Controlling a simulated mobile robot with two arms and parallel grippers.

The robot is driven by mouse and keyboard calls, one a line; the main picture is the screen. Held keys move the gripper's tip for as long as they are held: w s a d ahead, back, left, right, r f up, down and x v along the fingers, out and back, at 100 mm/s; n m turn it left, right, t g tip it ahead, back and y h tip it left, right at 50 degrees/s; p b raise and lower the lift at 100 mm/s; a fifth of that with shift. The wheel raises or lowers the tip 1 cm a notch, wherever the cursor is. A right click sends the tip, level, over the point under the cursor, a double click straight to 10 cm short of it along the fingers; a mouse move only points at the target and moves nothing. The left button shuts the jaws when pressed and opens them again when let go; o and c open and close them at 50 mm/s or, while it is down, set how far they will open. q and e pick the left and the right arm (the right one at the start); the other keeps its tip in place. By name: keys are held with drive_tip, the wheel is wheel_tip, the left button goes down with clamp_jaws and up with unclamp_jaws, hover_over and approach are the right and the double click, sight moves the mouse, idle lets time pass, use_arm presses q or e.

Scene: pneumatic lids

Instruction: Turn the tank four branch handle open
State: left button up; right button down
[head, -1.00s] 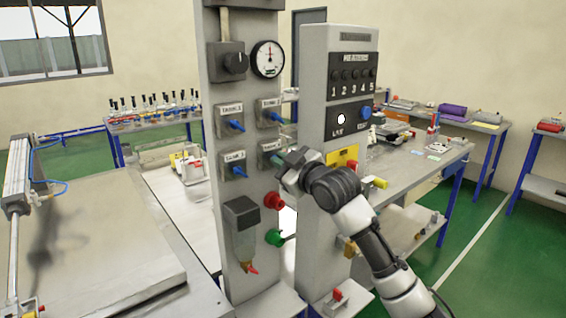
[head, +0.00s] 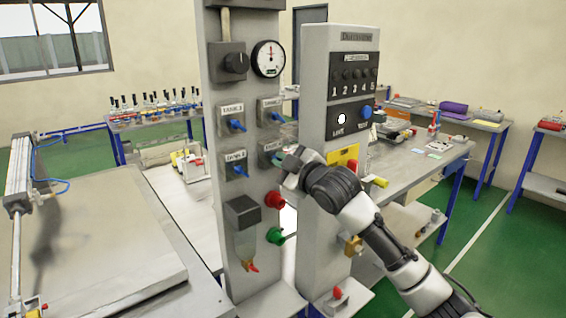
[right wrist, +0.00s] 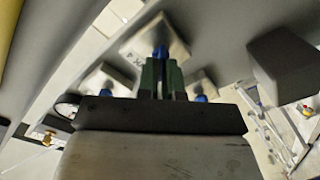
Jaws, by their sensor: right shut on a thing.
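The tank four branch valve (head: 268,154) is a grey square block at the lower right of a group of valve blocks on the grey panel (head: 257,90). My right gripper (head: 283,164) covers its handle in the head view. In the right wrist view the blue handle (right wrist: 160,51) stands between the green fingertips of my right gripper (right wrist: 161,72), which are shut on it, in front of the labelled tank four block (right wrist: 150,40). The handle's exact angle is hard to tell. My left gripper is not in view.
Other blue handles sit close by, at upper left (head: 237,125), upper right (head: 277,117) and lower left (head: 239,171). A red knob (head: 274,200) and a green knob (head: 275,236) are just below. A second grey panel (head: 345,60) stands close on the right.

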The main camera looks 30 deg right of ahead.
drive_tip(key=c, duration=1.3)
unclamp_jaws()
drive_tip(key=shift+s+d+b, duration=0.2)
drive_tip(key=shift+s+b, duration=0.85)
drive_tip(key=shift+s, duration=1.65)
drive_tip(key=shift+s+d+b, duration=0.15)
drive_tip(key=shift+s+b, duration=0.9)
drive_tip(key=shift+s, duration=1.6)
